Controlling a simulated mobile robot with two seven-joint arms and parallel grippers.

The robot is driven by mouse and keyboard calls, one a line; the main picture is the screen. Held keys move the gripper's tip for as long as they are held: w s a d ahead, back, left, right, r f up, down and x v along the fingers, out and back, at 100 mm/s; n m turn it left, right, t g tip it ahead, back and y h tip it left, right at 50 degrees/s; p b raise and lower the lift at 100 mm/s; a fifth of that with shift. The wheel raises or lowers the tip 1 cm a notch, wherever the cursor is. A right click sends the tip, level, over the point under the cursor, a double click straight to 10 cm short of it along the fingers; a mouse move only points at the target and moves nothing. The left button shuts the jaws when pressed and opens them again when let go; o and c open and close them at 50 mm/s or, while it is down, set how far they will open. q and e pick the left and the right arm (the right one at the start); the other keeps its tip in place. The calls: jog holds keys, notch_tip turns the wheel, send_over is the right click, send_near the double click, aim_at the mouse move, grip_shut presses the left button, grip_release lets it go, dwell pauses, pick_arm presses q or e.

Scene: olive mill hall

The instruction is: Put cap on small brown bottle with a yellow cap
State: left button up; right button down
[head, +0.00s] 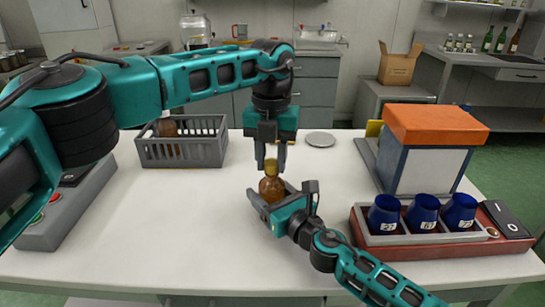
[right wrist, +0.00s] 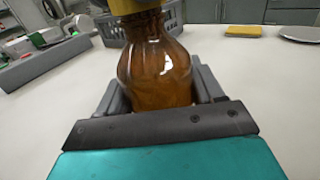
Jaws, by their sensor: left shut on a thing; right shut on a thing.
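The small brown bottle (head: 271,189) stands upright at the middle of the table. It fills the right wrist view (right wrist: 158,68). My right gripper (head: 271,197) is shut around its body from the front right. The yellow cap (head: 270,165) is at the bottle's mouth, and its lower part shows at the top of the right wrist view (right wrist: 132,5). My left gripper (head: 271,163) points straight down from above and is shut on the cap. The cap meets the bottle neck or sits very close over it; I cannot tell whether it is seated.
A grey crate (head: 182,153) with a brown bottle (head: 168,134) stands at the back left. A grey plate (head: 320,139) lies behind. At right are an orange-topped machine (head: 434,125) and a red-based rack (head: 440,246) with three blue cups (head: 422,213). The front table is clear.

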pick_arm(q)
jog(key=m, duration=0.4)
jog(key=shift+a, duration=0.1)
jog(key=m, duration=0.3)
jog(key=shift+w+m, duration=0.1)
jog(key=shift+m, duration=0.2)
jog(key=m, duration=0.7)
jog(key=shift+w+a, duration=0.1)
jog(key=shift+w, duration=0.05)
jog(key=m, duration=0.3)
jog(key=shift+m, duration=0.4)
jog(key=m, duration=0.3)
jog(key=shift+w+m, duration=0.1)
jog(key=shift+m, duration=0.2)
jog(key=m, duration=0.7)
jog(key=shift+w+d, duration=0.1)
jog(key=shift+d, duration=0.1)
jog(key=o, duration=1.1)
